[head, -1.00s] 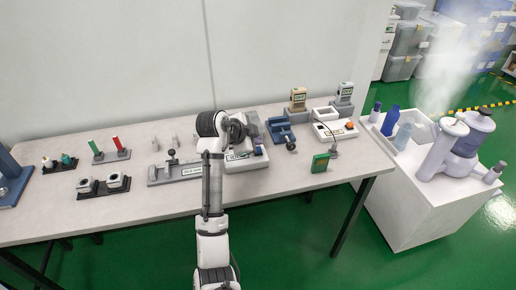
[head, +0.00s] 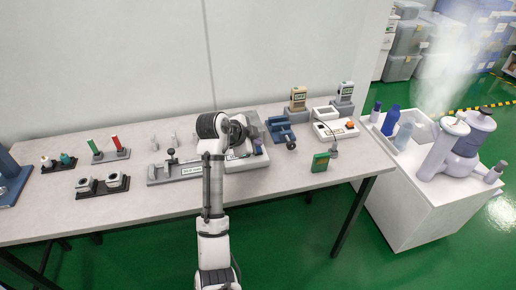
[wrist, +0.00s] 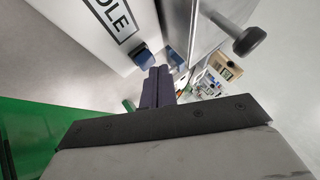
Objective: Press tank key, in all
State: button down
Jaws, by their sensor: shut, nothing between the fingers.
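A white box-shaped unit (head: 248,161) stands on the table, partly hidden behind my arm in the head view. In the wrist view its white face (wrist: 75,30) fills the upper left, with a black-framed label ending in "OLE". A small dark blue key (wrist: 142,56) sticks out at the lower right of that face. A second blue part (wrist: 173,58) sits just right of it. My gripper (wrist: 159,72) is shut and empty, its dark fingertips close to the blue key. I cannot tell whether they touch it. The fingertips are hidden in the head view.
A grey panel with a black knob (wrist: 250,41) stands close on the right in the wrist view.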

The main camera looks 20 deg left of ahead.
jog(key=shift+f+b, duration=0.4)
jog(key=shift+f, duration=0.15)
dwell(0.5)
dwell(0.4)
jog(key=shift+r+p, duration=0.65)
jog(key=shift+r, duration=0.35)
jog(key=shift+r+p, duration=1.7)
jog(key=shift+r, duration=0.85)
jog(key=shift+f, duration=0.1)
